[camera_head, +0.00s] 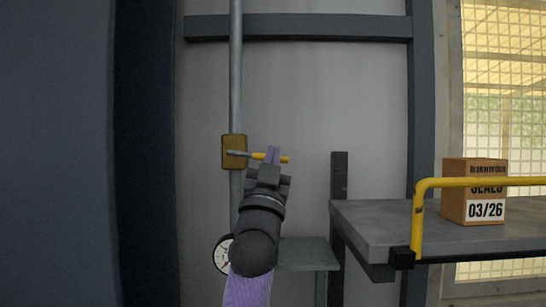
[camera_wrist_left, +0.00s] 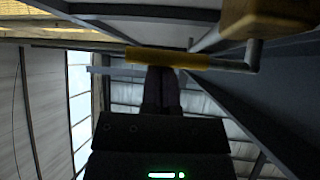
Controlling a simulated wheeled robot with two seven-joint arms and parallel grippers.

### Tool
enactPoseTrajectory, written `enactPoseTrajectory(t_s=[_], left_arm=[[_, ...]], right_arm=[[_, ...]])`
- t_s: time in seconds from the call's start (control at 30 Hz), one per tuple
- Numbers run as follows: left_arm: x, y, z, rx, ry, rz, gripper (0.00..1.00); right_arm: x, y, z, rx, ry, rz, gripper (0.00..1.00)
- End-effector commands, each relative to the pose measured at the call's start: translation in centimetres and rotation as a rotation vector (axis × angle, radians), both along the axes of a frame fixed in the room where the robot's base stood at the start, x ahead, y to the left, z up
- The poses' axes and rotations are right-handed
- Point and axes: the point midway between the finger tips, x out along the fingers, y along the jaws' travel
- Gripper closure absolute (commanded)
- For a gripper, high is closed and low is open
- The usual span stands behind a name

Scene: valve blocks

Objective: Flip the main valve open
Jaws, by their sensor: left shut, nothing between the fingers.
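The main valve (camera_head: 234,152) is a yellow-brown block on a vertical grey pipe. Its lever sticks out to the right, about level and across the pipe, and ends in a yellow grip (camera_head: 285,160). In the left wrist view the valve block (camera_wrist_left: 275,18) is at the upper right and the yellow grip (camera_wrist_left: 150,55) crosses the upper middle. My left gripper (camera_head: 272,154) has its purple fingers shut and empty at the grip, overlapping it in the head view. In the left wrist view the fingertips (camera_wrist_left: 161,70) meet the grip's edge; I cannot tell whether they touch. My right gripper is not in view.
A round gauge (camera_head: 222,255) sits low on the pipe, partly behind my left arm. A grey shelf (camera_head: 375,222) with a yellow rail (camera_head: 480,182) holds a cardboard box (camera_head: 473,190) on the right. The wall panel above the valve is clear.

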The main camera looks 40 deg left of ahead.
Motion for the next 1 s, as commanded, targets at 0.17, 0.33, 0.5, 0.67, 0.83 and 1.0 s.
enactPoseTrajectory(t_s=[0.17,0.33,0.5,0.67,0.83,1.0], left_arm=[[-0.1,0.1,-1.1,0.072,0.063,0.002,1.00],[-0.2,0.3,-1.9,0.067,0.059,0.001,1.00],[-0.3,0.5,-2.4,0.067,0.059,0.001,1.00],[-0.4,0.6,-2.6,0.066,0.058,0.001,1.00],[-0.5,0.6,-2.7,0.066,0.058,0.001,1.00],[-0.5,0.6,-2.6,0.066,0.058,0.001,1.00]], right_arm=[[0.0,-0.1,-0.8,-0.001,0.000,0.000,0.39],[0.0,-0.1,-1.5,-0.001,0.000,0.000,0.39],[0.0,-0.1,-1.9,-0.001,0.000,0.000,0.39],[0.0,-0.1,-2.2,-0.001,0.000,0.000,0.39],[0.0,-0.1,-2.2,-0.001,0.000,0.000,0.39],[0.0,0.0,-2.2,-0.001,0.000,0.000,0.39]])
